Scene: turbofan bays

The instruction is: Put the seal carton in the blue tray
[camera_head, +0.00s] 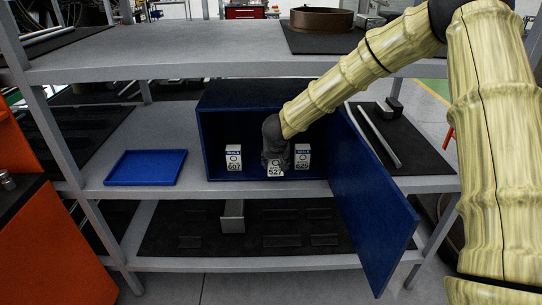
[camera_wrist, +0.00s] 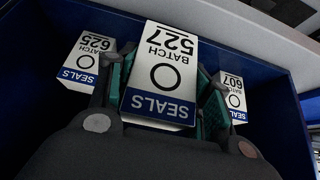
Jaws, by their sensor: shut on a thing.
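Three white seal cartons with blue "SEALS" bands are in the blue cabinet. My gripper (camera_head: 274,160) reaches in and is shut on the middle carton, batch 527 (camera_head: 275,170). In the wrist view its green-padded fingers (camera_wrist: 166,88) are on both sides of that carton (camera_wrist: 163,70). Carton 607 (camera_head: 233,158) stands to the left in the head view, and carton 625 (camera_head: 302,156) to the right. I cannot tell whether carton 527 touches the cabinet floor. The empty blue tray (camera_head: 147,167) lies on the same shelf, left of the cabinet.
The blue cabinet (camera_head: 203,140) has its door (camera_head: 375,210) swung open to the front right. An upper shelf (camera_head: 190,50) runs above. A dark mat (camera_head: 425,155) with a metal bar (camera_head: 380,137) lies right of the cabinet. Bare shelf separates tray and cabinet.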

